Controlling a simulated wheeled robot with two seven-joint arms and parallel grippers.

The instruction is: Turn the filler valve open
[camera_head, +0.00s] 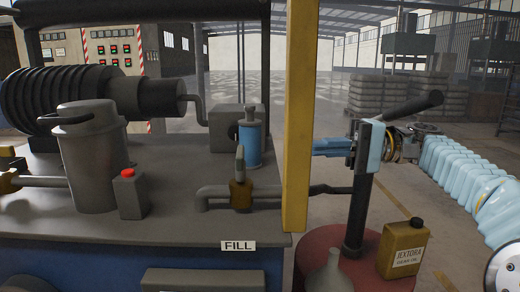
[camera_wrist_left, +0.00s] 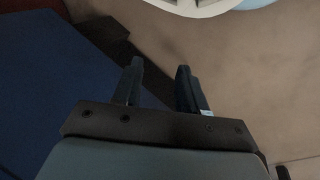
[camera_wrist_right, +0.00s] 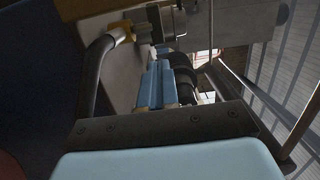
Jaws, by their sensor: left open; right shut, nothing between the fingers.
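The filler valve (camera_head: 241,194) is a brass body on a grey pipe, above a white FILL label (camera_head: 238,245). Its grey lever (camera_head: 240,162) stands nearly upright in the head view. My right gripper (camera_wrist_right: 158,66) is shut and empty, with its blue fingers side by side. In the head view its fingers point left at the yellow post, and their tips are not clear there. It is right of the valve and apart from it. The brass valve (camera_wrist_right: 124,30) also shows beyond the fingers in the right wrist view. My left gripper (camera_wrist_left: 160,68) is open and empty above the floor, outside the head view.
A yellow post (camera_head: 298,110) stands between the valve and my right arm. A blue cylinder (camera_head: 250,143) stands behind the valve. A black pump handle (camera_head: 410,106) and a red drum (camera_head: 310,250) overlap my right arm's area. An oil can (camera_head: 403,247) stands on the drum.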

